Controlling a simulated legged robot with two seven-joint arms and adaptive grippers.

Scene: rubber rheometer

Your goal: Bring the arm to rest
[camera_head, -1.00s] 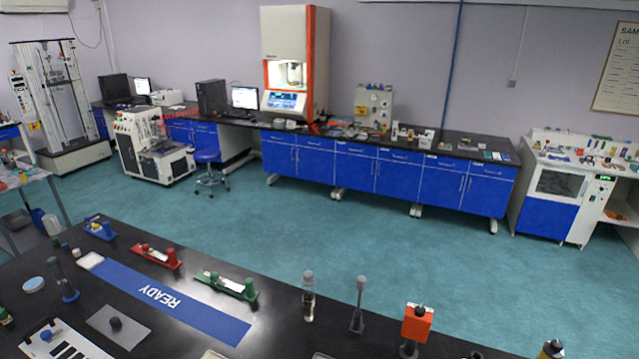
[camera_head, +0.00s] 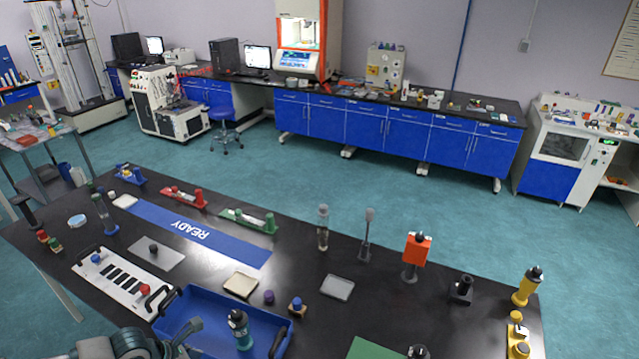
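Part of my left arm shows at the bottom left edge. Its grey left gripper (camera_head: 182,338) is at the near left of a blue tray (camera_head: 225,303), overlapping its wall in the view. The fingers are cut off and small, so I cannot tell whether they are open or shut, and nothing is clearly seen between them. A dark bottle with a teal label (camera_head: 239,328) stands in the tray, to the right of the gripper and apart from it. My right gripper is not in view.
The black table (camera_head: 330,318) carries a blue READY strip (camera_head: 190,228), a white panel with handles (camera_head: 125,282), a grey plate (camera_head: 337,287), an orange-headed stand (camera_head: 415,250) and a yellow bottle (camera_head: 527,287). Open floor (camera_head: 330,190) separates it from the blue cabinets (camera_head: 400,135).

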